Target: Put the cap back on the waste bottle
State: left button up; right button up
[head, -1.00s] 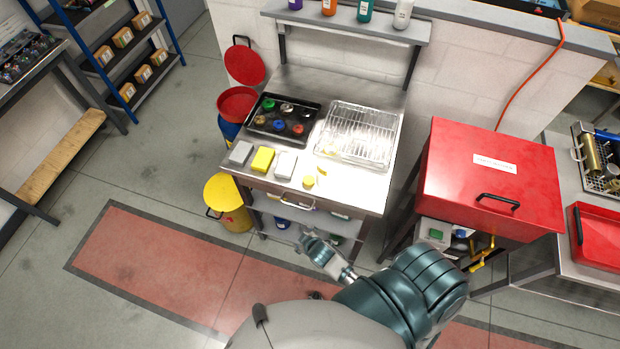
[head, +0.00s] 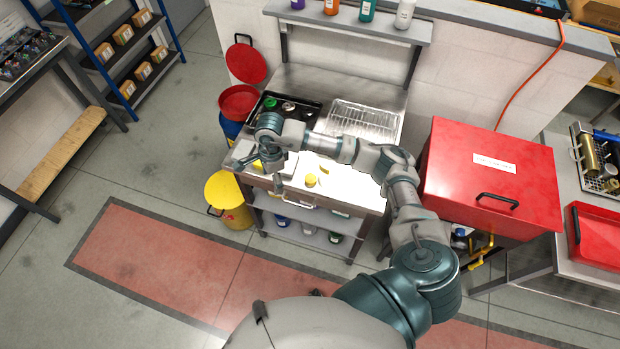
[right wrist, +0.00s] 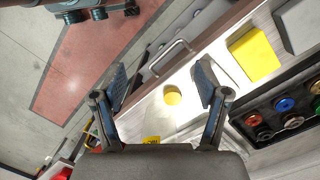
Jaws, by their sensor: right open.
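A round yellow cap (head: 310,180) lies on the steel bench top near its front edge. It also shows in the right wrist view (right wrist: 172,97), between and beyond my fingers. Just behind it is another small yellow patch (head: 323,168), perhaps the waste bottle's label; in the right wrist view a yellow label (right wrist: 152,140) shows low between the fingers, and the bottle's outline is unclear. My right gripper (head: 261,172) is above the front left of the bench, left of the cap. Its fingers (right wrist: 160,78) are apart and empty. My left gripper is not in view.
The steel bench (head: 350,192) carries a yellow block (right wrist: 255,55), a grey block (right wrist: 300,25), a black tray of coloured parts (right wrist: 285,122) and a wire rack (head: 365,120). A red cabinet (head: 490,180) stands right, a yellow bin (head: 228,197) left.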

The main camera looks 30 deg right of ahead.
jog(key=w+d+r+h, duration=0.2)
jog(key=d+r+h, duration=0.25)
jog(key=d, duration=0.45)
jog(key=p, duration=0.2)
send_over(311, 178)
jog(key=a, duration=0.2)
notch_tip(311, 178, down, 12)
jog(key=shift+r, duration=0.2)
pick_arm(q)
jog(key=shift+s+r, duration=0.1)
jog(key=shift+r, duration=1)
pick_arm(e)
jog(key=shift+d+f, duration=0.4)
jog(key=shift+a+f+p, duration=0.1)
jog(key=shift+f+p, duration=0.2)
jog(key=x, duration=0.1)
jog(key=p+x, duration=0.1)
jog(key=x, duration=0.1)
jog(key=shift+w+a+f, duration=0.15)
jog(key=shift+f, duration=0.15)
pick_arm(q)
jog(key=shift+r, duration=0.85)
pick_arm(e)
jog(key=shift+d+f, duration=0.25)
jog(key=shift+f, duration=0.2)
